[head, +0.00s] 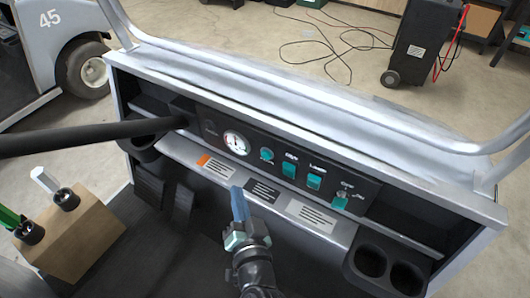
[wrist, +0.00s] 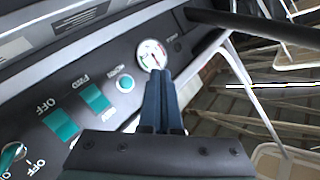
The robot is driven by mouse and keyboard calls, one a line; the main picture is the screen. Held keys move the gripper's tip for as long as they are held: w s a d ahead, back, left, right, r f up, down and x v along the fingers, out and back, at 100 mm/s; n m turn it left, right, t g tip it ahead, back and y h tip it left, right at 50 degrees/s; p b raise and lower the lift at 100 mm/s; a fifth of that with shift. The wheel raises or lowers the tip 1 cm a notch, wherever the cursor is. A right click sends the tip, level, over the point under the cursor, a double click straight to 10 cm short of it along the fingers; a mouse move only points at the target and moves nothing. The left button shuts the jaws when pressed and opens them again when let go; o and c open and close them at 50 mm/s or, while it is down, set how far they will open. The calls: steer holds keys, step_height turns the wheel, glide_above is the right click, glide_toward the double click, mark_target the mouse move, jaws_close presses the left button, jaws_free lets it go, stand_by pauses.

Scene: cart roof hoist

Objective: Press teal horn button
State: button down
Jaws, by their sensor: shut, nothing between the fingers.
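The teal horn button (head: 267,155) is a small round button on the dark dash panel, just right of the white gauge (head: 236,143). It also shows in the wrist view (wrist: 125,83), left of my fingers. My gripper (head: 238,190) is shut and empty, with its blue fingers together. In the head view its tips appear below the gauge and left of the button, over the label ledge. In the wrist view the tips (wrist: 161,73) point at the gauge. The gripper looks apart from the button, and nothing hides the button.
Two teal rocker switches (head: 289,169) and a teal key switch (head: 345,198) lie right of the button. A dark steering column (head: 90,136) crosses at left. A wooden block (head: 70,236) with handles stands lower left. Cup holders (head: 388,268) are at right.

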mark_target(266, 155)
steer(key=shift+w, duration=0.1)
steer(key=w+d+b, duration=0.2)
steer(key=w+d, duration=0.3)
steer(key=w, duration=0.2)
steer(key=shift+b, duration=0.35)
steer(key=shift+d, duration=0.15)
stand_by(1.8)
steer(key=shift+w+d+b, duration=0.25)
steer(key=shift+w+b, duration=0.05)
steer(key=shift+w, duration=0.05)
steer(key=shift+w+d, duration=0.25)
steer(key=shift+w, duration=0.1)
stand_by(0.6)
steer(key=shift+r, duration=0.1)
steer(key=shift+s+a, duration=0.5)
steer(key=shift+s, duration=0.2)
